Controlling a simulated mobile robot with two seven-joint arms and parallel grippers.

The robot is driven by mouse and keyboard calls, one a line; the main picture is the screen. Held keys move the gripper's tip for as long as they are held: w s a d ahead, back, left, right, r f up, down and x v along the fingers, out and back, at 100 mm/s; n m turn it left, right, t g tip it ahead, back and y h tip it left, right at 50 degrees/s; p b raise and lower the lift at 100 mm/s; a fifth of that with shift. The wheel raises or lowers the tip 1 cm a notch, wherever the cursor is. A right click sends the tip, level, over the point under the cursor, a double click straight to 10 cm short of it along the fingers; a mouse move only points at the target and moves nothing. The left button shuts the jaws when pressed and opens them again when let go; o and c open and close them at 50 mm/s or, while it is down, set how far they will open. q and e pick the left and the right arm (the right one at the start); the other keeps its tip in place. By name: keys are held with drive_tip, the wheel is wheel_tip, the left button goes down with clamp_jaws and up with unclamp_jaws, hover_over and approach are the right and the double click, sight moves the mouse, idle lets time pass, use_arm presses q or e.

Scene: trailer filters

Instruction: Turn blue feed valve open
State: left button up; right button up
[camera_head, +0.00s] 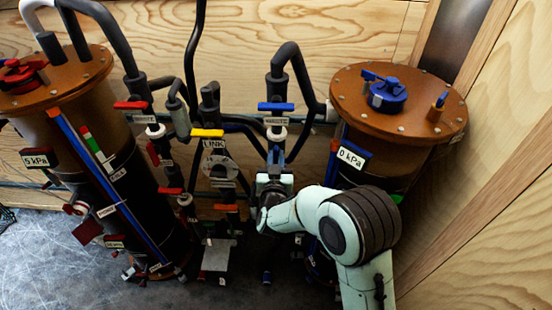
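A blue valve handle (276,106) lies crosswise on the upright dark pipe left of the right tank, above a small white label too blurred to read surely. My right gripper (273,182) is below this handle, in front of the same pipe line, apart from the handle. Its fingers are hidden by its own wrist and the dark pipes, so I cannot tell whether it is open or holds anything. My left gripper is not in view.
The right tank (350,108) has a blue knob (388,92) and a 0 kPa gauge (351,156). The left tank (60,130) has red fittings. Red handles (130,105) and a yellow link handle (207,133) sit on pipes between. A wooden wall closes the right side.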

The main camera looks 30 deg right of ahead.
drive_tip(key=shift+o, duration=1)
drive_tip(key=b+v, duration=0.1)
drive_tip(key=v, duration=1.2)
drive_tip(key=shift+s+a, duration=0.15)
drive_tip(key=shift+a, duration=0.05)
drive_tip(key=shift+f, duration=0.1)
